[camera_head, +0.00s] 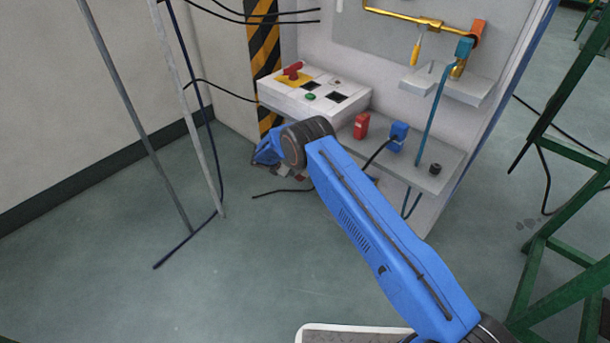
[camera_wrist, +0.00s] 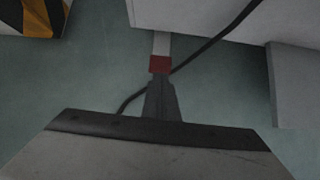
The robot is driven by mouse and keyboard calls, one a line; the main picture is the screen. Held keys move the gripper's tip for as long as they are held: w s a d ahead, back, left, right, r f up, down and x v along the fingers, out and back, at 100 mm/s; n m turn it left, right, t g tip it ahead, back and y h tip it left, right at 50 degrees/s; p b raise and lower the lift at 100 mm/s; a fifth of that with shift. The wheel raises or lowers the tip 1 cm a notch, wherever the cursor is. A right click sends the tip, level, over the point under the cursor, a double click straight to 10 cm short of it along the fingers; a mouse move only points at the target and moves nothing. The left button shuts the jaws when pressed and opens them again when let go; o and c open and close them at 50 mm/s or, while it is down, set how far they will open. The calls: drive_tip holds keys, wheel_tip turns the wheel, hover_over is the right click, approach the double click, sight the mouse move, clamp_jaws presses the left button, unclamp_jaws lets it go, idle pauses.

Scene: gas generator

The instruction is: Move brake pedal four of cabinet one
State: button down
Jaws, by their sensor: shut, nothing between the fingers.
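In the wrist view a pale bar with a red end (camera_wrist: 160,64) sticks out from under the white cabinet (camera_wrist: 205,14); it looks like a pedal, but I cannot tell its number. My gripper (camera_wrist: 162,80) is shut and empty, its dark tips right at the red end. I cannot tell whether they touch it. In the head view my blue wrist is low in front of the cabinet (camera_head: 430,207), and its dark joint hides the gripper tips. Small red parts (camera_head: 300,178) show just below that joint, partly covered.
A white control box (camera_head: 315,96) with a red handle, and a shelf with a red block (camera_head: 361,125) and a blue connector (camera_head: 397,136), are above and right of my wrist. Black cables hang nearby. Thin poles (camera_head: 150,150) stand left; a green frame (camera_head: 555,240) stands right.

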sight(300, 178)
drive_tip(key=shift+w+d+f, duration=0.1)
drive_tip(key=shift+d, duration=0.1)
drive_tip(key=shift+x, duration=3.35)
drive_tip(key=shift+f, duration=2.2)
drive_tip(key=shift+a, duration=0.1)
drive_tip(key=shift+s+a+r, duration=0.25)
drive_tip(key=shift+s+a, duration=0.2)
drive_tip(key=shift+s, duration=0.1)
drive_tip(key=shift+s+a+r, duration=0.3)
drive_tip(key=shift+s+a, duration=0.15)
drive_tip(key=shift+s, duration=0.15)
